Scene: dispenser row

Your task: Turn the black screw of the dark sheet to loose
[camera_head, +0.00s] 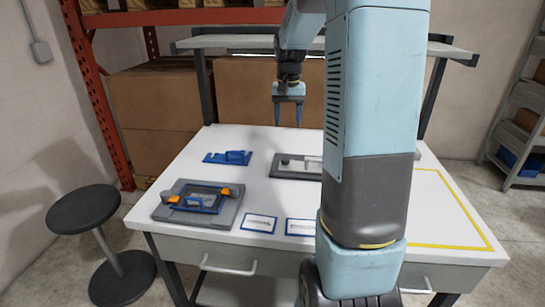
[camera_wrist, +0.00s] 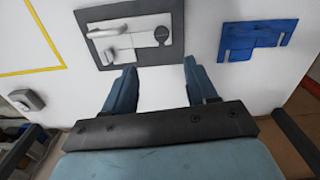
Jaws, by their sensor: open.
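The dark sheet (camera_head: 281,174) lies flat on the white table below my gripper in the head view, partly hidden by my arm on its right. It also shows at the top of the wrist view (camera_wrist: 176,20), with a light plate and a silver lever on it. My gripper (camera_head: 288,123) is open and empty, above the table and apart from the sheet. In the wrist view its two fingers (camera_wrist: 160,75) point toward the sheet's lower edge.
A blue bracket (camera_head: 227,158) lies left of the sheet. A grey fixture (camera_head: 170,212) with a blue frame and orange clamps sits at the front left, near two blue-edged cards (camera_head: 259,224). A yellow outline (camera_head: 462,211) marks bare table at right. Cardboard boxes stand behind.

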